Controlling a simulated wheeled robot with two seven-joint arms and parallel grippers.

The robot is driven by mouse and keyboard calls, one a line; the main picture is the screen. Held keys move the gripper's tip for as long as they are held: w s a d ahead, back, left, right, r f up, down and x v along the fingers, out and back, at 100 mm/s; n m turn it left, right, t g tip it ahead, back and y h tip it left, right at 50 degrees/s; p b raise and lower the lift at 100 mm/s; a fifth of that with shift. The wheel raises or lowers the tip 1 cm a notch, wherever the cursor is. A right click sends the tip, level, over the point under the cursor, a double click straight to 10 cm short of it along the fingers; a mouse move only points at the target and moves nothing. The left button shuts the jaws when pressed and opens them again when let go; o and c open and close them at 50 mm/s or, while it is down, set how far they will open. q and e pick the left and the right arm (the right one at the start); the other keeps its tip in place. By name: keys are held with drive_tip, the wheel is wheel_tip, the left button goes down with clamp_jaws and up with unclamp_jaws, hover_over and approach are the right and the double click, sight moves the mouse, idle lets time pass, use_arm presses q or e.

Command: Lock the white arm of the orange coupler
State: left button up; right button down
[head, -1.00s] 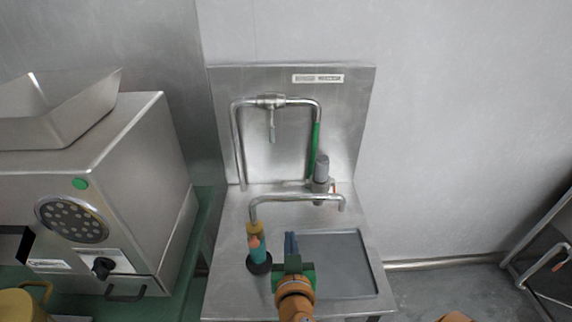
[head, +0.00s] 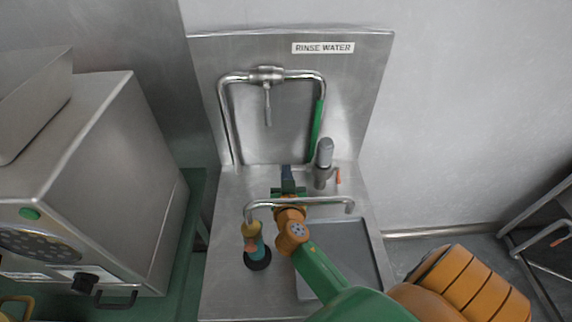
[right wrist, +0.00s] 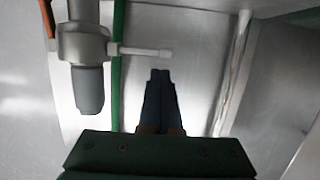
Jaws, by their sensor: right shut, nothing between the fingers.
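My right gripper (head: 286,170) is shut and empty. It reaches under the curved spout toward the back panel, left of the grey valve (head: 324,153). Its dark fingertips (right wrist: 160,74) also show in the right wrist view. There a pale lever-like arm (right wrist: 147,52) sticks out from the valve body, just beyond the fingertips; I cannot tell if they touch. A small orange handle (head: 337,175) is on the valve's other side. A fitting with a gold-orange top (head: 250,228), teal body and black base stands at the spout's left end. I see no clear white arm on it. My left gripper is out of view.
The curved metal spout (head: 300,202) crosses above my right gripper. A green-sleeved pipe (head: 317,130) rises beside the valve. The sink basin (head: 355,250) lies below my right arm. A steel grinder (head: 110,180) stands at left.

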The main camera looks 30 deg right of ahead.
drive_tip(key=shift+x, duration=1)
drive_tip(key=shift+f, duration=0.1)
